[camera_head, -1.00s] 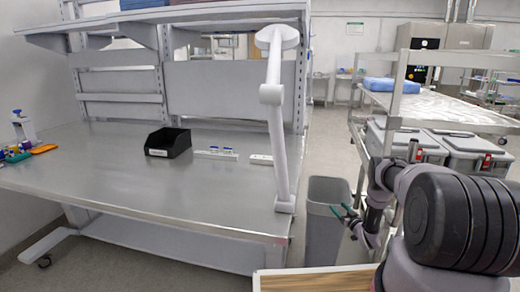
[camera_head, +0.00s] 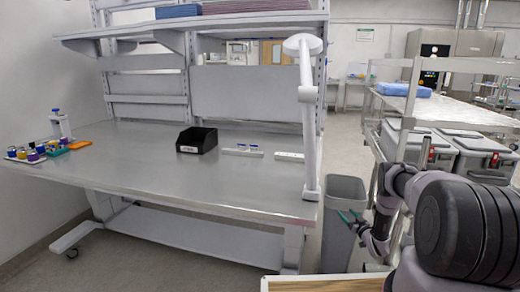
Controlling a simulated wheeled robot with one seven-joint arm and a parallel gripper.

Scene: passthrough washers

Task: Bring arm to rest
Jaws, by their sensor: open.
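My arm reaches in from the lower right of the head view, folded, with its large dark joint close to the camera. My gripper (camera_head: 351,218) is at the arm's far end, with green-tipped fingers spread apart. It is open and nothing shows between the fingers. It appears in front of the grey waste bin (camera_head: 342,190), to the right of the workbench; whether it touches the bin cannot be told.
The steel workbench (camera_head: 130,165) holds a black bin (camera_head: 197,140), small white racks (camera_head: 243,151) and coloured items (camera_head: 35,153) at left. A white lamp arm (camera_head: 309,120) rises at its right end. A cart (camera_head: 445,108) with grey boxes (camera_head: 405,141) stands right.

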